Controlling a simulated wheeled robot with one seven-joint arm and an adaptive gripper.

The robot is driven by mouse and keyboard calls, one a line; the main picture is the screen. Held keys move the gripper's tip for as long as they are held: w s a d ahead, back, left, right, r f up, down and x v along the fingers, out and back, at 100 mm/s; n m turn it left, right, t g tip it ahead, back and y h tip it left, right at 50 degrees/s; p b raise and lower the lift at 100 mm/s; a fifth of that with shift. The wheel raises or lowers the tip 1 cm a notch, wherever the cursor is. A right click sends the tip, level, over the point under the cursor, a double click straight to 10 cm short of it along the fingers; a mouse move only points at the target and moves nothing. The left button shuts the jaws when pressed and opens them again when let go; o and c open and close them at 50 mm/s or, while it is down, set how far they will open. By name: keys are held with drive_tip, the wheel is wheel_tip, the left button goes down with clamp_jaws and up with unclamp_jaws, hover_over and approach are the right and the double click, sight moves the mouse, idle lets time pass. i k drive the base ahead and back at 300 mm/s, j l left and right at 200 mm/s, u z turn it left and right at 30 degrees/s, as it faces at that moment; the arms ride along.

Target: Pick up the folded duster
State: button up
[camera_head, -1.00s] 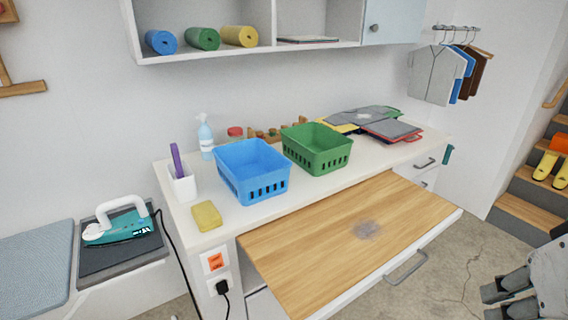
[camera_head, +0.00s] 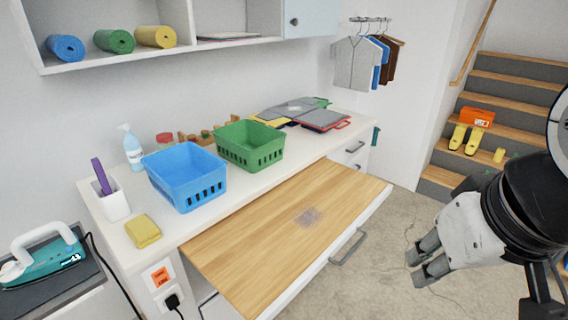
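A yellow folded cloth, which looks like the folded duster (camera_head: 142,231), lies flat on the white counter (camera_head: 122,256) near its left front corner. It is in front of the white cup and to the left of the pull-out board. My gripper (camera_head: 417,268) is at the right of the view, over the floor, well apart from the duster. Its two fingers point left with a gap between them, and nothing shows in it.
A blue basket (camera_head: 186,180) and a green basket (camera_head: 250,146) stand behind the duster. A white cup (camera_head: 115,207) holds a purple item. A wooden pull-out board (camera_head: 255,240) with a grey smudge juts out in front. An iron (camera_head: 45,257) stands at left; stairs are at right.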

sight(143, 232)
drive_tip(key=i+j, duration=0.1)
drive_tip(key=j, duration=0.3)
drive_tip(key=i+j+u, duration=0.1)
drive_tip(key=j, duration=0.25)
drive_tip(key=i+j, duration=0.1)
drive_tip(key=j, duration=0.3)
drive_tip(key=i+j+u, duration=0.1)
drive_tip(key=j, duration=0.25)
drive_tip(key=i+j, duration=0.15)
drive_tip(key=j, duration=0.2)
drive_tip(key=i+j+u, duration=0.1)
drive_tip(key=j, duration=0.3)
